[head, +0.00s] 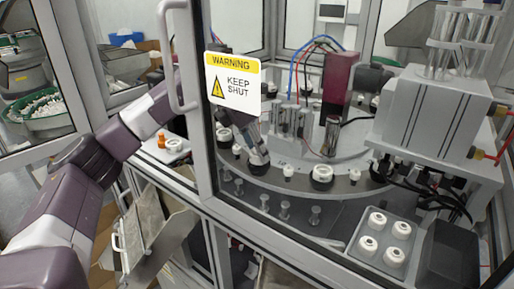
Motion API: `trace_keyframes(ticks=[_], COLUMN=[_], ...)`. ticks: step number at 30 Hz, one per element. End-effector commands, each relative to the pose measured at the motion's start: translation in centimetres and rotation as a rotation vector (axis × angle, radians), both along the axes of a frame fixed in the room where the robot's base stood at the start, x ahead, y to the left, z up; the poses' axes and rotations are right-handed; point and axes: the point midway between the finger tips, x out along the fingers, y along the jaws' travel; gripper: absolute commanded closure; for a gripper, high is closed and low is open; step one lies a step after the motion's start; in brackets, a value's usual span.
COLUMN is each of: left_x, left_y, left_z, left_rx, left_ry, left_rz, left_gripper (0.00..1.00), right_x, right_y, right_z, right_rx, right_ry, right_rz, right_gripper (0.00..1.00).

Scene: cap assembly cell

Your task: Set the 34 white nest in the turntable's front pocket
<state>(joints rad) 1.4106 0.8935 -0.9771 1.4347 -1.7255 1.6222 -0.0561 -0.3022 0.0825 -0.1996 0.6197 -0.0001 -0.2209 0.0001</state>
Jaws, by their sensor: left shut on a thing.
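My left gripper (257,153) reaches in behind the door post and points down over the near left part of the turntable (303,188). It is shut on a small pale and dark piece at its fingertips, low at the turntable's rim. This looks like the white nest, but the fingers hide most of it, and I cannot read a number or tell whether it touches the pocket. Other white-topped pieces stand along the rim, including a larger ring (321,176) to the right of the gripper. My right gripper is not in view.
The door's warning sign (232,83) and post (203,110) stand in front of my left arm. A grey tray (382,239) with several white rings is at the front right. A small tray (152,151) with an orange piece lies left. Metal pegs stand below the turntable.

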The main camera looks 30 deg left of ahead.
Motion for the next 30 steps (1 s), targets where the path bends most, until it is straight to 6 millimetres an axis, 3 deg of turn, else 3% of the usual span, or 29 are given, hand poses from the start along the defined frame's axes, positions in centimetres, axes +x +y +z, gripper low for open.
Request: trace_keyframes(ticks=[8, 9, 13, 23, 26, 30], left_x=[0.0, 0.0, 0.0, 0.0, 0.1, -0.8], left_y=[0.0, 0.0, 0.0, 0.0, 0.0, 0.6], left_z=[-0.5, -0.5, -0.5, 0.0, 1.2, 3.2], left_rx=[-0.001, 0.000, 0.000, 0.000, -0.001, -0.001], left_ry=[-0.001, 0.000, 0.000, -0.001, -0.003, -0.005], left_rz=[0.000, 0.000, 0.000, 0.000, 0.000, 0.001], left_gripper=[0.89, 0.60, 0.47, 0.47, 0.47, 0.47], right_x=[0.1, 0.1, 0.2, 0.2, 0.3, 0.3], right_y=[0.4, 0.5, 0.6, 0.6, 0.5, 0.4], right_z=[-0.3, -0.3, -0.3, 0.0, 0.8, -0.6], right_rx=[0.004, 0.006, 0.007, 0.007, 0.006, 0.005], right_ry=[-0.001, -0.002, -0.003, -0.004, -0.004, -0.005], right_rz=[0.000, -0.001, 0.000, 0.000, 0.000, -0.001], right_gripper=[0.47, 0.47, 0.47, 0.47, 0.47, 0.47])
